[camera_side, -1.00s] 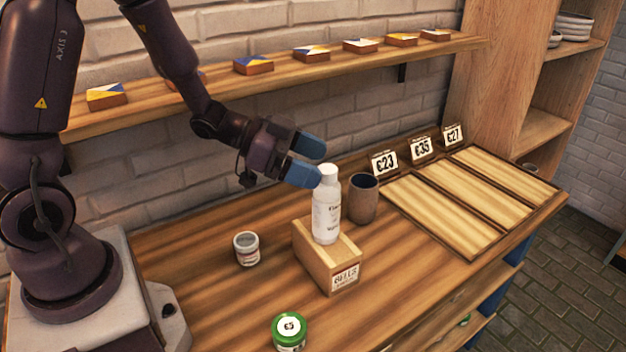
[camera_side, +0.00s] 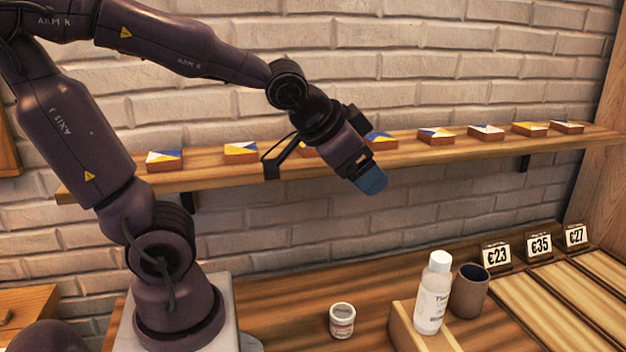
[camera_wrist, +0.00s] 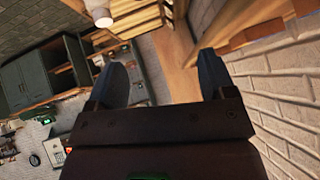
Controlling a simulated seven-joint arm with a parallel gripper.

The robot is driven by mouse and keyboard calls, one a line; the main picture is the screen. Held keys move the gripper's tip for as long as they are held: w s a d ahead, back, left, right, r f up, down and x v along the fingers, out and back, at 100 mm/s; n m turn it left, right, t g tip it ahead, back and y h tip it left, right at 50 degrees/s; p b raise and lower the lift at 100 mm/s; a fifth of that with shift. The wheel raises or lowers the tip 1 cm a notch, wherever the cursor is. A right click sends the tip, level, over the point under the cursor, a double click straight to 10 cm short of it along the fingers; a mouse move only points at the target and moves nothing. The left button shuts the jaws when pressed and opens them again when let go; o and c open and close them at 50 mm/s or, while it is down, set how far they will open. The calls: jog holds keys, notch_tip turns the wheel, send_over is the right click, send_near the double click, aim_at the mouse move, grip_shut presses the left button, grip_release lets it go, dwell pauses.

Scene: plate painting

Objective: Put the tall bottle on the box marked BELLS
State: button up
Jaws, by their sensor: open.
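The tall white bottle (camera_side: 433,293) stands upright on the wooden box (camera_side: 405,327) in the side view. The box is cut off by the bottom edge, and its BELLS label is out of frame now. My gripper (camera_side: 372,181) is up in front of the wall shelf, above and to the left of the bottle, well apart from it. In the wrist view my gripper (camera_wrist: 168,82) shows two blue fingers spread wide with nothing between them.
A brown cup (camera_side: 469,291) stands just right of the bottle. A small white jar (camera_side: 342,320) is left of the box. Price cards (camera_side: 496,255) and wooden panels (camera_side: 560,310) lie to the right. The wall shelf (camera_side: 290,170) holds several painted tiles.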

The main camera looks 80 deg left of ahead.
jog(key=s+d+g+h, duration=0.2)
jog(key=s+d, duration=0.2)
jog(key=s, duration=0.4)
jog(key=shift+s+d+r+g, duration=0.2)
jog(key=shift+d+g, duration=0.1)
jog(key=shift+g, duration=0.1)
